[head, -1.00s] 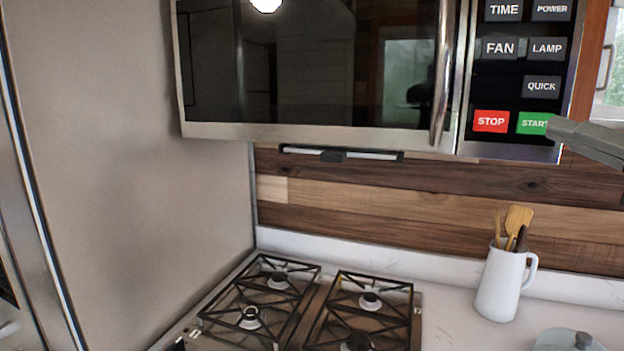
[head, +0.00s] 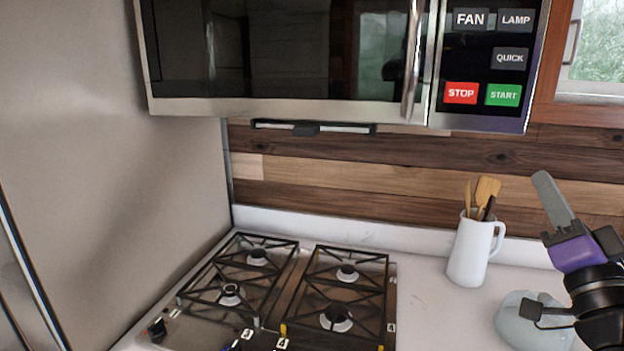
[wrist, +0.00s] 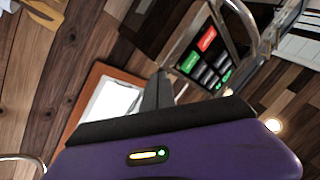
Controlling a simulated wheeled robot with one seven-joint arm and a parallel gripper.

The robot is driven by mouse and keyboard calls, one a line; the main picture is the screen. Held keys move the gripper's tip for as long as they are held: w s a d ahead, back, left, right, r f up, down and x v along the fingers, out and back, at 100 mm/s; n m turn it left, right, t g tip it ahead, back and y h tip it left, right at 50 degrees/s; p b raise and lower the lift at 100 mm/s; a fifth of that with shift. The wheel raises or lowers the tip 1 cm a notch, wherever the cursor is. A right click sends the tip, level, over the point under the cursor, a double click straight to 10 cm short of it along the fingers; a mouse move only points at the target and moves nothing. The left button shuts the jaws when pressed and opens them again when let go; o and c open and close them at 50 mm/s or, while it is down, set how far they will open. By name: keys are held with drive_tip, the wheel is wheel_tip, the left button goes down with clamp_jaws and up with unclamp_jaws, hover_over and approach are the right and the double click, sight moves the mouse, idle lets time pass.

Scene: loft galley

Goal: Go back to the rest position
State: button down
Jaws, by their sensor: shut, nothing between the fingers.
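My gripper (head: 553,199) is at the right of the head view, in front of the wooden backsplash and to the right of the white pitcher. Its grey fingers are together and empty, tilted up to the left. In the wrist view the shut fingers (wrist: 157,92) stick up past the purple gripper body. The microwave (head: 280,60) hangs at the top of the head view, with FAN, LAMP, QUICK, STOP and START buttons showing. Its button panel also shows tilted in the wrist view (wrist: 212,62). My gripper is apart from the panel, below and to its right.
A gas cooktop (head: 290,290) sits on the counter below the microwave. A white pitcher (head: 471,250) with wooden utensils stands left of my gripper. A pale rounded item (head: 512,322) sits under my arm. The counter (head: 427,300) between cooktop and pitcher is clear.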

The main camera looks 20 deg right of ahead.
drive_tip(key=s+a+f+n+g+y, duration=0.1)
drive_tip(key=s+a+f+n, duration=0.25)
drive_tip(key=a+f, duration=0.5)
drive_tip(key=s+a+f+n+g+y, duration=0.15)
drive_tip(key=s+a+f, duration=0.3)
drive_tip(key=f, duration=0.75)
drive_tip(key=s+a+f+n+g+y, duration=0.2)
drive_tip(key=s+a+f+n+y, duration=0.1)
drive_tip(key=s+a+f, duration=0.4)
drive_tip(key=s+a+f+n+g+y, duration=0.2)
drive_tip(key=s+a+f+n+y, duration=0.2)
drive_tip(key=s+a+f, duration=0.3)
drive_tip(key=s, duration=0.5)
drive_tip(key=shift+s+f+g, duration=0.2)
drive_tip(key=shift+g, duration=0.15)
